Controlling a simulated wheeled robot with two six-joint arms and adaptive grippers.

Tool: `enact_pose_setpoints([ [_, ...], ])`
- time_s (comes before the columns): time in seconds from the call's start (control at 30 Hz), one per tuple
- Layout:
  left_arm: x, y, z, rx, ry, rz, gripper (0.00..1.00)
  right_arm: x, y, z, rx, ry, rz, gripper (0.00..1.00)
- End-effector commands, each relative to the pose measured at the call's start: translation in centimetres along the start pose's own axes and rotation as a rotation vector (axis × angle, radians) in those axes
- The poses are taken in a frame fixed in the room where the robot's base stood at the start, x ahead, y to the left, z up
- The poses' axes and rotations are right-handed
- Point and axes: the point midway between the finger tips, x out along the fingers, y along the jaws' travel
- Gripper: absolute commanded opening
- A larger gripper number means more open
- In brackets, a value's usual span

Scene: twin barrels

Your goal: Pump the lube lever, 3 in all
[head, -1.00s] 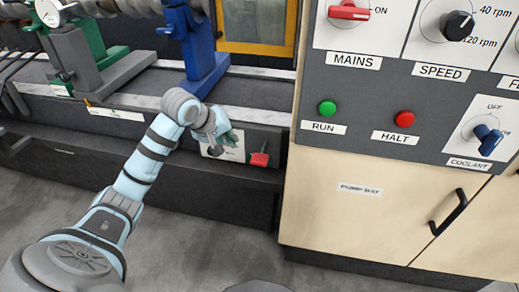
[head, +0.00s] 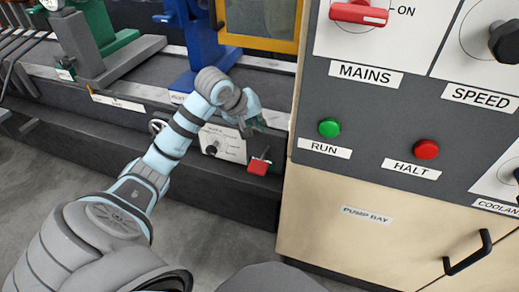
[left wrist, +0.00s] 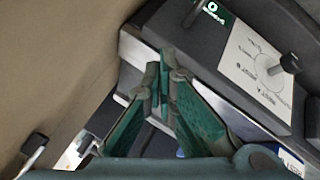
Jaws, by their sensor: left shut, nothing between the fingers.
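A small red lever (head: 259,167) with a dark stem sticks out low on the front of the dark machine bed, just left of the cream cabinet. It looks like the lube lever, but I cannot read a label on it. My left gripper (head: 256,124), with green fingers, is shut and empty just above the red lever, with a small gap visible in the head view. In the left wrist view the closed fingers (left wrist: 158,82) point toward the edge of the bed; I cannot make out the red lever there. My right gripper is not in view.
A dial plate (head: 228,148) with a black knob sits left of the lever. The cabinet (head: 330,215) stands close on the right, with a black handle (head: 468,251). Above it are the green RUN button (head: 329,128) and red HALT button (head: 426,149).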

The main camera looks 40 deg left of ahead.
Motion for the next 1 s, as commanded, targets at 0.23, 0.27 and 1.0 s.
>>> enact_pose_setpoints([
  [0.23,1.2,-1.0,0.9,-0.001,0.000,-0.002,0.00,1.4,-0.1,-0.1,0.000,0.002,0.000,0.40],
  [0.27,1.5,-1.2,1.1,-0.001,0.000,-0.002,0.00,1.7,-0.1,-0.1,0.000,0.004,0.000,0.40],
  [1.0,6.1,-4.7,4.4,-0.003,0.001,-0.001,0.00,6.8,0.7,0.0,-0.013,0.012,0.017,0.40],
])
